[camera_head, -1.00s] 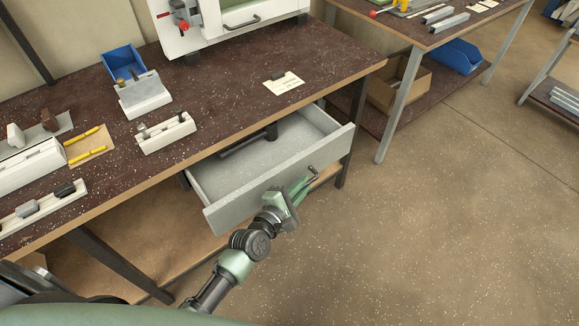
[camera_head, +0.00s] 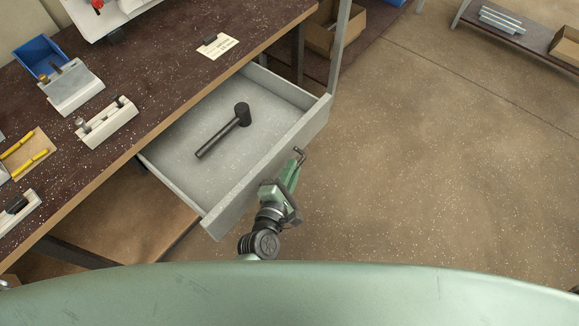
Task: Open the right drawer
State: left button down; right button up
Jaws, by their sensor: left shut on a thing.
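The right drawer (camera_head: 272,150) is a grey drawer under the brown bench top, and it stands well out from the bench. A black mallet (camera_head: 225,130) lies inside it, in full view. My left gripper (camera_head: 290,174) is in front of the drawer's front panel, shut on the drawer handle (camera_head: 299,154). The end of the dark handle shows past the fingers; the rest is hidden by the gripper. My right gripper is not in view.
The bench top (camera_head: 165,98) carries a blue bin (camera_head: 38,56), grey-white blocks, yellow markers (camera_head: 30,160) and a paper card (camera_head: 217,47). A cardboard box (camera_head: 322,35) sits on a lower shelf beyond. The floor to the right of the drawer is clear.

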pick_arm(q)
jog(key=c, duration=1.5)
grip_release()
jog(key=shift+s, duration=0.1)
jog(key=v, duration=0.7)
jog(key=shift+s+a, duration=0.15)
jog(key=shift+s, duration=0.1)
jog(key=shift+r, duration=0.1)
